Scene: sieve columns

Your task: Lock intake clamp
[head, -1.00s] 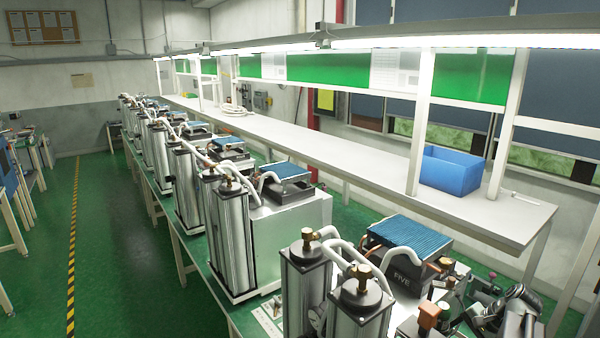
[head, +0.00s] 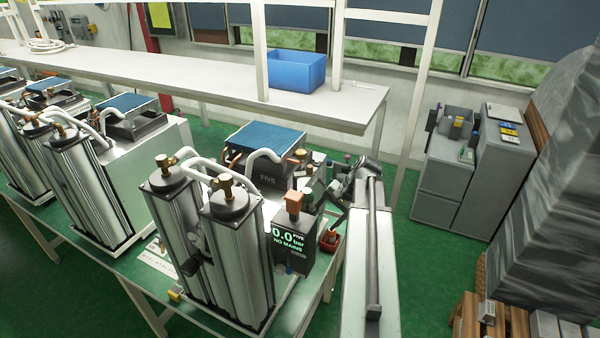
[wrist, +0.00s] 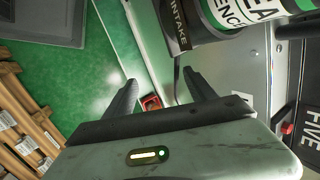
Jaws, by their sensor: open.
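The unit marked FIVE (head: 264,176) stands on the green bench, with two metal columns in front and a blue-topped cooler behind. Its display (head: 287,241) reads 0.0 bar, NO MAINS. In the wrist view a dark collar marked INTAKE (wrist: 181,28) is at the top, next to a cylinder with a white and green label (wrist: 238,14). I cannot make out the intake clamp itself or whether it is locked. My gripper (wrist: 160,78) is open, with nothing between its fingers; the collar is above and right of the fingertips. In the head view my arm reaches along the unit's right side.
A small red bin (head: 331,241) sits at the bench's right end; a red item (wrist: 151,102) shows between my fingers. Similar units stand to the left. A blue crate (head: 296,70) is on the white shelf. Grey cabinets (head: 482,160) and wooden pallets (head: 480,320) are at right.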

